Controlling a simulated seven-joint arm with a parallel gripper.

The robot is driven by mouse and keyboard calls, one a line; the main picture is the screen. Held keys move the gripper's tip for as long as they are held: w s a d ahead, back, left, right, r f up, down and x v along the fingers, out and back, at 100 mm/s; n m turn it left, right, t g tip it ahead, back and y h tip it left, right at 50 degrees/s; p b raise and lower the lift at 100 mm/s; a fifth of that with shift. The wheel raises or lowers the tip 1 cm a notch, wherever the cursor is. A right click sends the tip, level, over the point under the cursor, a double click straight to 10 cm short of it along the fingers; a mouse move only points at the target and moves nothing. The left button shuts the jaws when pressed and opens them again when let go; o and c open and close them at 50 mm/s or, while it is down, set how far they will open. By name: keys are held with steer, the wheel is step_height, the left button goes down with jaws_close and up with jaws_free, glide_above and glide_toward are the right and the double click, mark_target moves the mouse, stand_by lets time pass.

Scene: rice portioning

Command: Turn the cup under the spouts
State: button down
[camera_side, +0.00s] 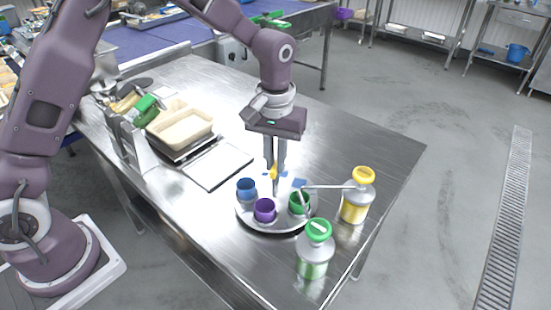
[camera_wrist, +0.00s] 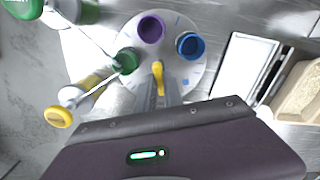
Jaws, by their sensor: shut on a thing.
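A round grey turntable (camera_side: 246,218) carries a blue cup (camera_side: 246,189), a purple cup (camera_side: 265,211) and a green cup (camera_side: 298,204). The turntable also shows in the wrist view (camera_wrist: 181,66). A yellow-topped dispenser (camera_side: 355,205) and a green-topped dispenser (camera_side: 313,262) stand beside it. Their thin spouts meet over the green cup (camera_wrist: 127,59). My gripper (camera_side: 274,183) points down at the turntable's far side. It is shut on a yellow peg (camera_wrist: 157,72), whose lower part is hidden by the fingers.
A white board (camera_side: 218,166) lies left of the turntable. The steel table (camera_side: 350,138) is clear behind and right of my gripper. Its right edge lies beyond the yellow-topped dispenser.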

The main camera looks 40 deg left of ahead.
steer(key=shift+n, duration=3.5)
steer(key=shift+r+n, duration=0.1)
steer(key=shift+n, duration=10.4)
steer(key=c, duration=1.5)
jaws_free()
steer(key=shift+o, duration=0.2)
